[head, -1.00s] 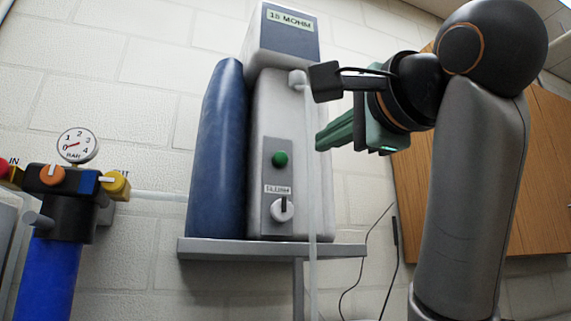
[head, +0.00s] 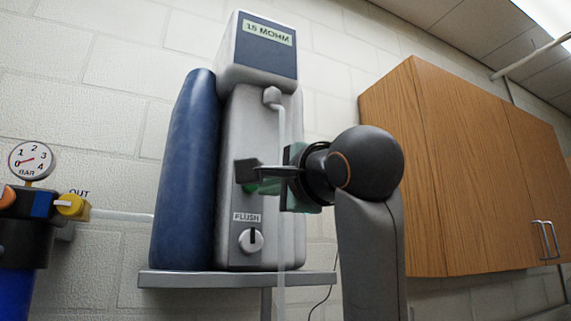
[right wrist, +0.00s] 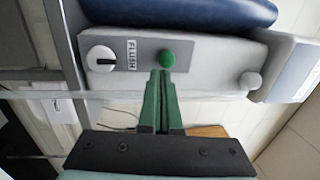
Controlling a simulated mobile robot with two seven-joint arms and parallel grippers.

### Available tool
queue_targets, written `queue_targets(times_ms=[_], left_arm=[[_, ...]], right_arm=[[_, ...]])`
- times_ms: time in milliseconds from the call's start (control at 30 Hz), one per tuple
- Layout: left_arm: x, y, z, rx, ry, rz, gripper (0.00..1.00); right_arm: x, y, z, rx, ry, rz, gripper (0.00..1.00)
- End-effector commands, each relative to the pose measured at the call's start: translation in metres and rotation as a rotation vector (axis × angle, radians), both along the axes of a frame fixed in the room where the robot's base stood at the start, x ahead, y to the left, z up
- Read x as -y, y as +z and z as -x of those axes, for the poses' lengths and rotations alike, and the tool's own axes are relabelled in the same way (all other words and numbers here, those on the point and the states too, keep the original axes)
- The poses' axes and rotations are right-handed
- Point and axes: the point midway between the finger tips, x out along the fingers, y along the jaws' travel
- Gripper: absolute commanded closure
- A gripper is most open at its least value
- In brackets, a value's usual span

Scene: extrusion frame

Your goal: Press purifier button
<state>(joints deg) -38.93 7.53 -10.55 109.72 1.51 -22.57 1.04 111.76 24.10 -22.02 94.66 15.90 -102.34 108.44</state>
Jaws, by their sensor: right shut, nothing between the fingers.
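The grey purifier (head: 246,125) stands on a wall shelf. Its round green button shows clearly in the right wrist view (right wrist: 168,60), on a grey panel beside the FLUSH label. In the head view my right gripper mostly hides the button. My right gripper (head: 262,186) has come in from the right and is in front of the panel. Its green fingers (right wrist: 161,75) are shut together and empty, with the tips right at the button's edge in the right wrist view. I cannot tell whether they touch it. My left gripper is not in view.
A FLUSH knob (head: 251,240) sits below the button. A pale tube (head: 282,125) hangs down the purifier's front near my gripper. A blue cylinder (head: 185,165) stands left of the purifier on the shelf (head: 215,282). A wooden cabinet (head: 465,185) is at the right.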

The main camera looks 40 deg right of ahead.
Motion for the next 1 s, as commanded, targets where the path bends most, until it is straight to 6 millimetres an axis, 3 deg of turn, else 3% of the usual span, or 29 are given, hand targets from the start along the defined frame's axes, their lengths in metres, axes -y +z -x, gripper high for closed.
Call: queue_targets(times_ms=[100, 300, 767, 1000], left_arm=[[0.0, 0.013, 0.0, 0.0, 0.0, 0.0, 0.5], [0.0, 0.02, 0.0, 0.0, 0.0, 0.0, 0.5], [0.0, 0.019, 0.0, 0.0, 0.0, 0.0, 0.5], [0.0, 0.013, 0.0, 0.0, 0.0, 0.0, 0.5]], right_arm=[[0.005, 0.006, -0.02, -0.004, -0.003, 0.001, 1.0], [0.009, 0.007, -0.038, -0.001, -0.001, 0.001, 1.0], [0.009, 0.006, -0.042, 0.0, 0.001, 0.0, 1.0], [0.011, 0.004, -0.058, -0.002, 0.004, -0.002, 1.0]])
